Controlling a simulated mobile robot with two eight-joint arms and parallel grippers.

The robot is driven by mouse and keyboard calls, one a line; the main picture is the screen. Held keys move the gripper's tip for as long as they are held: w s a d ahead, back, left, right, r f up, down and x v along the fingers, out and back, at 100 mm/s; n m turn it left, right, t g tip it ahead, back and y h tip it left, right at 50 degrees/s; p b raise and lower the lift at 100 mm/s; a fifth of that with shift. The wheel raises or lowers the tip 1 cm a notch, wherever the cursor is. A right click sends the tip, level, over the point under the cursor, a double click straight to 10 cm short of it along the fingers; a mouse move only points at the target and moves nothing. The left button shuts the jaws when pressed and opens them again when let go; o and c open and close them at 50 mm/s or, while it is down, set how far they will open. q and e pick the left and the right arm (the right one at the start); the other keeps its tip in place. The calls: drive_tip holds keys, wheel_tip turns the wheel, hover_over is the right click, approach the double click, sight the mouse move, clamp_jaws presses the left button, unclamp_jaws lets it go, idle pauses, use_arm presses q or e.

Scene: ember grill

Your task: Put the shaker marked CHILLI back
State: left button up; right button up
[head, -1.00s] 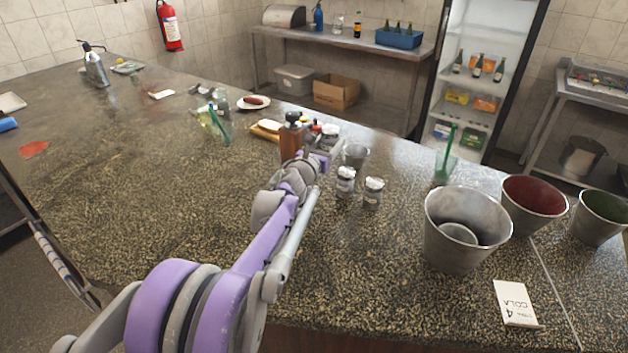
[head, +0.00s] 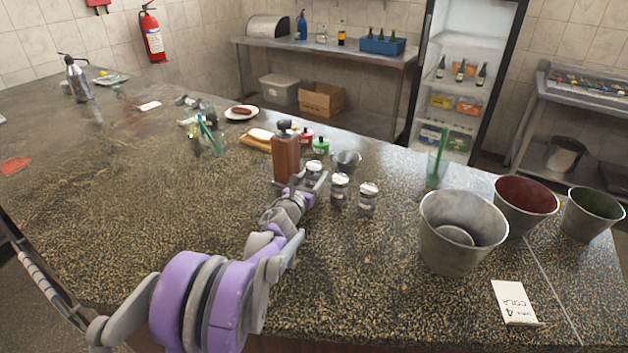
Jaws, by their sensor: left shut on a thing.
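My left gripper (head: 306,184) is shut on a shaker (head: 314,167) with a pale metal lid. It is at the left end of a row with two more shakers, a middle one (head: 340,189) and a right one (head: 369,199). The held shaker's lower part is hidden by the gripper, so I cannot tell whether it touches the counter. The labels are too small to read, so I cannot tell which is marked CHILLI. My right gripper is not in view.
A small metal cup (head: 346,162) and a green-lidded jar (head: 321,145) are just behind. The counter's front left is clear.

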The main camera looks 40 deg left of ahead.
use_arm(q)
drive_tip(key=shift+f, duration=0.5)
drive_tip(key=shift+f, duration=0.15)
drive_tip(key=o, duration=1.1)
drive_tip(key=shift+s+r, duration=0.2)
drive_tip(key=v, duration=1.1)
drive_tip(key=shift+s+d, duration=0.2)
drive_tip(key=shift+s, duration=0.1)
